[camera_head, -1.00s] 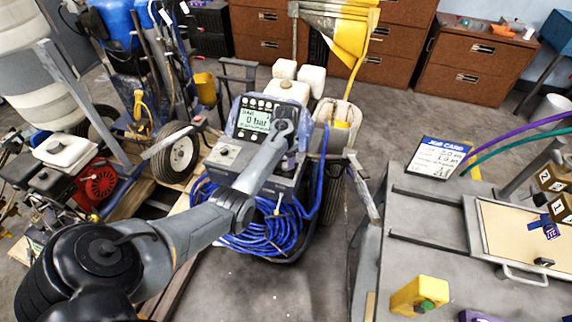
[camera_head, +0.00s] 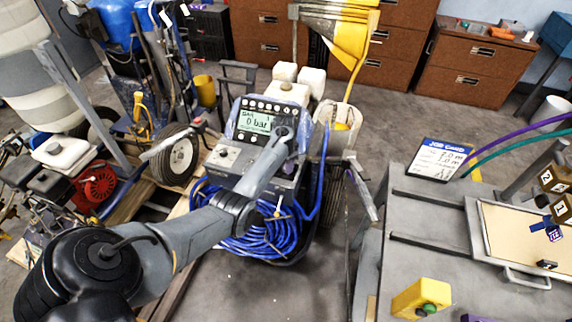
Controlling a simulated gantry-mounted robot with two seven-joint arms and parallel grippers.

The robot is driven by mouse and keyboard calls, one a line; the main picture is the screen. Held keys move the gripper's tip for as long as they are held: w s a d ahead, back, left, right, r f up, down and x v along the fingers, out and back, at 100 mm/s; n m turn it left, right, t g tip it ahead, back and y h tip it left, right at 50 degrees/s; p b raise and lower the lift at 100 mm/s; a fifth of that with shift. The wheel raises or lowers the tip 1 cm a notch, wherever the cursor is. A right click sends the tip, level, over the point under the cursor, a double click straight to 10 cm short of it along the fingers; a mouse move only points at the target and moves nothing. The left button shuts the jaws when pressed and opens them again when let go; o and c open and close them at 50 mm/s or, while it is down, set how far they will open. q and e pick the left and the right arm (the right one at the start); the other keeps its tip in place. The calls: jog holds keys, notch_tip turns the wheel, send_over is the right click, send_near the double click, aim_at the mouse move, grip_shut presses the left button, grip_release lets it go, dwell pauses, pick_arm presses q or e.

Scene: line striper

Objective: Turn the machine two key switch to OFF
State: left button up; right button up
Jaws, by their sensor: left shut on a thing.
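The machine (camera_head: 229,158) stands mid-view, a line striper with a control panel. Its display (camera_head: 254,123) reads 0 bar. My left arm reaches in from the lower left across the panel front. My left gripper (camera_head: 285,136) is at the panel's right side, beside the display, shut on what appears to be the key switch. The gripper and wrist cover the key switch, so its position cannot be read. My right gripper is out of view.
Blue hose (camera_head: 262,236) is coiled below the panel. A grey workbench (camera_head: 400,215) on the right carries a job card (camera_head: 440,158) and a yellow box with a green button (camera_head: 421,298). Another machine with a red engine (camera_head: 97,186) stands left. Bare floor lies in front.

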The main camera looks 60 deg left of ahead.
pick_arm(q)
jog(key=shift+r+n+p, duration=0.25)
jog(key=shift+n+p, duration=0.95)
jog(key=shift+p, duration=0.3)
jog(key=n+p, duration=0.2)
jog(key=shift+n, duration=0.3)
jog(key=n+p, duration=0.1)
jog(key=n, duration=0.2)
jog(key=shift+f+n+p, duration=0.1)
jog(key=shift+n+p, duration=0.2)
jog(key=shift+f+n+p, duration=0.1)
jog(key=shift+n+p, duration=0.25)
jog(key=shift+n, duration=1.25)
jog(key=o, duration=1)
jog(key=shift+o, duration=0.2)
